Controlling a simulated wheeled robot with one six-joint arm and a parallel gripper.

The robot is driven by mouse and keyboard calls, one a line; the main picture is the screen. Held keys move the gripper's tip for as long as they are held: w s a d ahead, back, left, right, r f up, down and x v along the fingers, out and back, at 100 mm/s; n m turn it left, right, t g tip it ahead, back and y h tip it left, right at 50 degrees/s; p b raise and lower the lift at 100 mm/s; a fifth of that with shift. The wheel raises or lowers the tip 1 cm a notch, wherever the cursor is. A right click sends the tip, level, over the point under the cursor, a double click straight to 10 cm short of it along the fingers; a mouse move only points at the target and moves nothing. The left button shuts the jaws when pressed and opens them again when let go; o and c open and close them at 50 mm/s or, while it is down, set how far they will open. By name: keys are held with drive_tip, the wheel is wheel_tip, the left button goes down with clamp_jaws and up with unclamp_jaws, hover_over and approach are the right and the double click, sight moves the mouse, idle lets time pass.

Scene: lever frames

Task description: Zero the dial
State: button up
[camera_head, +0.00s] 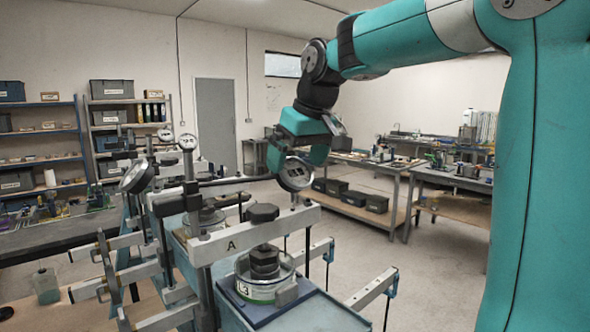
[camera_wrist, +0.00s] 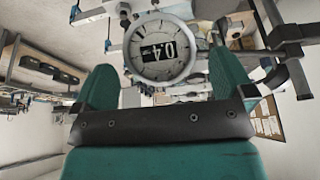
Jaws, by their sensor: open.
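My gripper (camera_head: 297,157) is open at the dial. In the wrist view its two teal fingers stand either side of the dial; I cannot tell whether they touch it.
Other dials stand to the left, one large and tilted (camera_head: 137,176) and one small (camera_head: 188,141). Under frame A, a dark hexagonal screw (camera_head: 263,213) stands over a round piece labelled L3 (camera_head: 258,292). Clamp bars stick out nearby. Open floor lies to the right.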

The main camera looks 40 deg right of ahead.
drive_tip(key=shift+x, duration=1.05)
drive_tip(key=c, duration=0.9)
drive_tip(key=m+p, duration=0.1)
drive_tip(key=m+y+p, duration=0.1)
drive_tip(key=p, duration=0.1)
drive_tip(key=shift+d+r, duration=0.2)
drive_tip(key=shift+r, duration=0.15)
drive_tip(key=shift+c, duration=0.2)
drive_tip(key=shift+m+y+p, duration=0.3)
drive_tip(key=shift+m+p, duration=0.2)
drive_tip(key=shift+p, duration=0.15)
drive_tip(key=shift+f+m, duration=0.35)
drive_tip(key=shift+m, duration=0.15)
